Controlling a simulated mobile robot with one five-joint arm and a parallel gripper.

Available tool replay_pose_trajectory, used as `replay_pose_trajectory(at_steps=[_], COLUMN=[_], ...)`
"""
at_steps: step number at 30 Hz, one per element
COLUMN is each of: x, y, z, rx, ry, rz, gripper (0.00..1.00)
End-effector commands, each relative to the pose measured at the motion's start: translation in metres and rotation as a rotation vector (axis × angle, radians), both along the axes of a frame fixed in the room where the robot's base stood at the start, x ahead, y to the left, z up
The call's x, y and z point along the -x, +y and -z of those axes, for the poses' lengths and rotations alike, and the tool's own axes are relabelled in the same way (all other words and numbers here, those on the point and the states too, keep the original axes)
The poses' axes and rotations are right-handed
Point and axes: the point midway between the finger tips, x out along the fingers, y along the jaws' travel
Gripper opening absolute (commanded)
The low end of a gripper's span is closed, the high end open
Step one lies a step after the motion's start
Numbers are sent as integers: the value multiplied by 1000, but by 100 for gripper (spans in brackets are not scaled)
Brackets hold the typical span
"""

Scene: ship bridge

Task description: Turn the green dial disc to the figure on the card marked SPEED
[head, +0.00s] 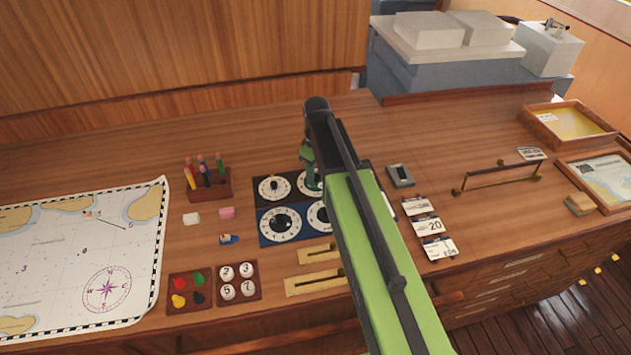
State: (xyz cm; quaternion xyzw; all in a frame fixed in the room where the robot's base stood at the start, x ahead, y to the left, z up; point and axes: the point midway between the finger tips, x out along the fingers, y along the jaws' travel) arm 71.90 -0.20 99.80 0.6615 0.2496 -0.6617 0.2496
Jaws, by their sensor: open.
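A group of white-faced dials sits on dark and blue plates in the middle of the desk. The upper left dial (274,187) and the lower left dial (280,225) show well. The upper right dial (304,188) and the lower right dial (317,217) are partly hidden by my arm. I cannot tell which disc is green. My gripper (311,180) is open, pointing down over the upper right dial; contact is unclear. Three white cards lie right of my arm: a top card (415,206), a middle card (428,227) reading 20, and a bottom card (439,248). Their headings are too small to read.
A chart (75,265) lies at left. A pen rack (208,184), an eraser (191,219), a tray of coloured pieces (190,290) and a tray of numbered pieces (238,283) stand near the dials. A brass rail (497,175) stands at right. Brass slides (318,282) lie below the dials.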

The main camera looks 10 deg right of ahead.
Motion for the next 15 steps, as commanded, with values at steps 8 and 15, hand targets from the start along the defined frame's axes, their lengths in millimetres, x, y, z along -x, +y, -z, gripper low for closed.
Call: replay_pose_trajectory(at_steps=[8,15], x=[0,0], y=[0,-1], z=[0,0], rx=[0,0], ry=[0,0], rz=[1,1], gripper=[38,7])
